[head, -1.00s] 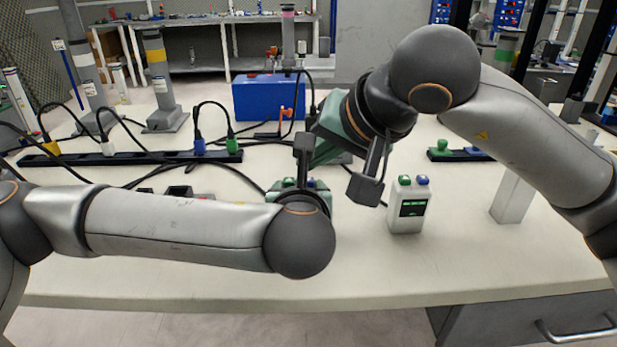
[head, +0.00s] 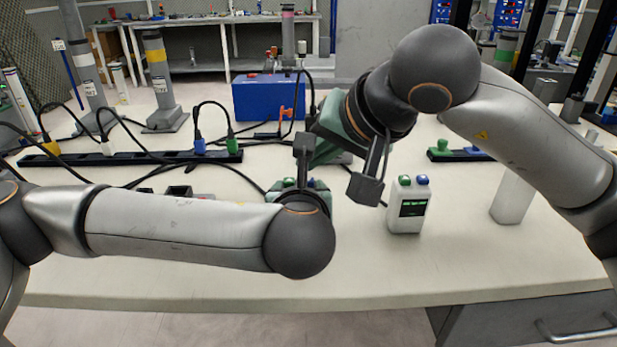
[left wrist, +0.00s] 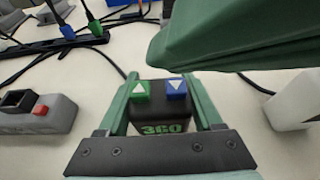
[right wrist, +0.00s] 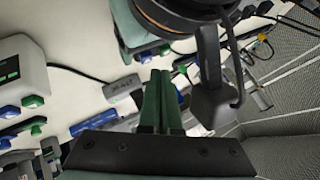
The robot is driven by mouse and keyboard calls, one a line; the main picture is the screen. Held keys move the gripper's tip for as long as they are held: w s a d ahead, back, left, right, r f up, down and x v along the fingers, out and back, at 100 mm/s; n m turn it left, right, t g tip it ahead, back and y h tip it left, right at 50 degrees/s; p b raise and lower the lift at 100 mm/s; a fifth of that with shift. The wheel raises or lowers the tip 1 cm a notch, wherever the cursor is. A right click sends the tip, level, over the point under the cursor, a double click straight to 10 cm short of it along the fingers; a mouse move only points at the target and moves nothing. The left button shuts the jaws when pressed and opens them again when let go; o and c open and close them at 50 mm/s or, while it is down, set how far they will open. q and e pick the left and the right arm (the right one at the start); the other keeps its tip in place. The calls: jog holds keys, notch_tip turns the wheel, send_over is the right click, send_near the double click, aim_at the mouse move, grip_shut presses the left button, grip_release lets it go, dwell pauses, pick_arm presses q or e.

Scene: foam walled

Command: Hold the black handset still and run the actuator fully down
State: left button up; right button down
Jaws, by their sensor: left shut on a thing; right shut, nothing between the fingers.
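The black handset (left wrist: 165,128) stands between the fingers of my left gripper (left wrist: 165,100), which is shut on it. Its top carries a green up-arrow button (left wrist: 139,91) and a blue down-arrow button (left wrist: 176,87). Green characters resembling "360" show on its front, partly cut off by my gripper. In the head view my left wrist hides most of the handset. My right gripper (right wrist: 160,85) is shut and empty. In the left wrist view its green fingers hang above and behind the handset, seemingly apart from the buttons. I cannot tell which column is the actuator.
A white handset (head: 409,207) with green and blue buttons stands to the right. A black power strip (head: 120,158) with plugs and loose cables lies at left. A blue box (head: 268,97) and banded columns (head: 160,80) stand behind. The front table strip is clear.

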jog(key=shift+f, duration=0.1)
dwell(0.6)
jog(key=shift+f, duration=0.35)
